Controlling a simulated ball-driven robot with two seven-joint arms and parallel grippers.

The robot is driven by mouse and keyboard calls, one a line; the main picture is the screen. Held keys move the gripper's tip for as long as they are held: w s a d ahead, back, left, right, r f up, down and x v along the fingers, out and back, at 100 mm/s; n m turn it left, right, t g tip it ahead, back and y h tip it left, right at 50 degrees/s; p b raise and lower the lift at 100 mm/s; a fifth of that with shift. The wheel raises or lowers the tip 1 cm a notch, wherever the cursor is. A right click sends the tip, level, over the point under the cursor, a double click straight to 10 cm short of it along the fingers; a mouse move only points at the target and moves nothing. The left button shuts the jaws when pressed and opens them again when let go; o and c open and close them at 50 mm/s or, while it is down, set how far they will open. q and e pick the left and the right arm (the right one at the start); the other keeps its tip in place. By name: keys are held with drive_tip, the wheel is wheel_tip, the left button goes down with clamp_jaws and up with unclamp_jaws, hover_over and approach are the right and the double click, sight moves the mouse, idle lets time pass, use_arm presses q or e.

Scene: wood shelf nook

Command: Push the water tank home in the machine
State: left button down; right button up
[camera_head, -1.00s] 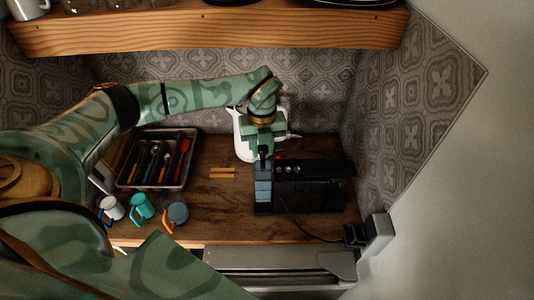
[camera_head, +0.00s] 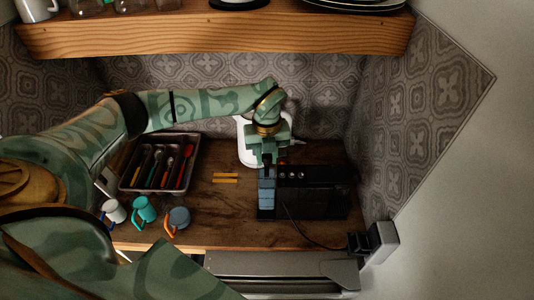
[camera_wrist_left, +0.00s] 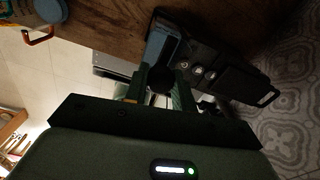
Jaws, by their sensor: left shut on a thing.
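The black machine (camera_head: 315,193) stands on the wooden counter at the right, with several round controls on top. The bluish, see-through water tank (camera_head: 266,198) is upright at the machine's left side; I cannot tell whether a gap is left between them. My left gripper (camera_head: 267,158) reaches down from behind and is shut at the tank's back end. In the left wrist view, a dark round piece (camera_wrist_left: 160,80) sits between the fingers; it seems to be part of the tank. The machine (camera_wrist_left: 220,65) lies beyond it. The fingers hide the tank's back end. My right gripper is out of view.
A white appliance (camera_head: 246,143) stands behind my gripper. A cutlery tray (camera_head: 124,184), yellow strips (camera_head: 226,178) and a white mug (camera_head: 115,211), teal mug (camera_head: 144,207) and grey mug (camera_head: 179,217) are at the left. A cable runs to a socket box (camera_head: 380,241). A shelf (camera_head: 210,35) hangs above.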

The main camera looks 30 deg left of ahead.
sight(267, 167)
use_arm(q)
drive_tip(key=shift+f+b, duration=1.35)
drive_tip(key=shift+f, duration=1.05)
drive_tip(key=c, duration=1.1)
unclamp_jaws()
wheel_tip(267, 167, up, 16)
drive_tip(key=shift+r+b, duration=0.15)
drive_tip(key=shift+b, duration=0.35)
